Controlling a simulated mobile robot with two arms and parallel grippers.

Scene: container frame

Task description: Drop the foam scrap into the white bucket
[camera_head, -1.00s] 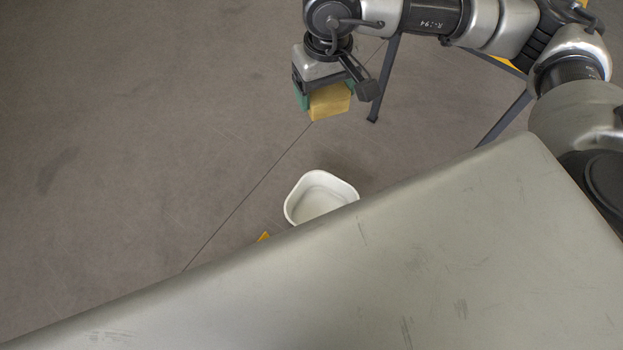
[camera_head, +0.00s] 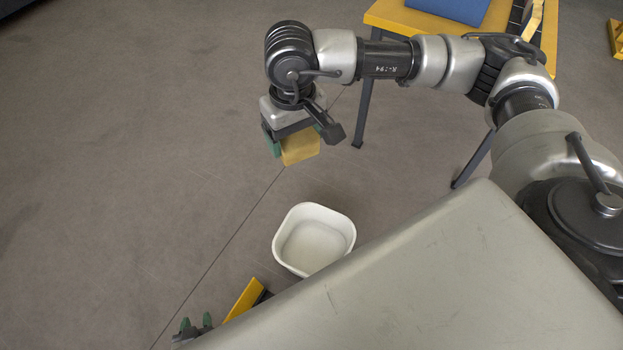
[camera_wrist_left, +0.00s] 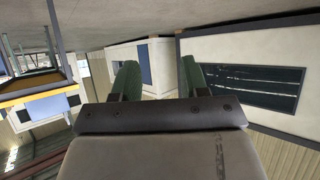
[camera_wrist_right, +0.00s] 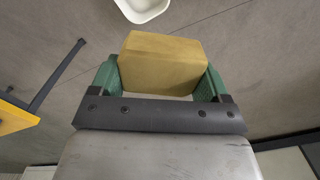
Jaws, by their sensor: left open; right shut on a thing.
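The foam scrap (camera_head: 300,147) is a yellow-tan block. My right gripper (camera_head: 294,143) is shut on it and holds it in the air, beyond the bucket in the head view. In the right wrist view the foam scrap (camera_wrist_right: 160,65) sits between both green fingers. The white bucket (camera_head: 314,240) stands on the floor, its open top facing up and its inside looking empty; my body hides part of its near side. It also shows at the top of the right wrist view (camera_wrist_right: 143,8). My left gripper (camera_head: 196,324) is open and empty at the lower left; it also shows in the left wrist view (camera_wrist_left: 157,80).
A yellow table (camera_head: 400,18) with a blue item (camera_head: 450,8) on it stands at the top right, its dark legs reaching the floor. A yellow part (camera_head: 245,298) shows by my body's edge. The grey floor to the left is clear.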

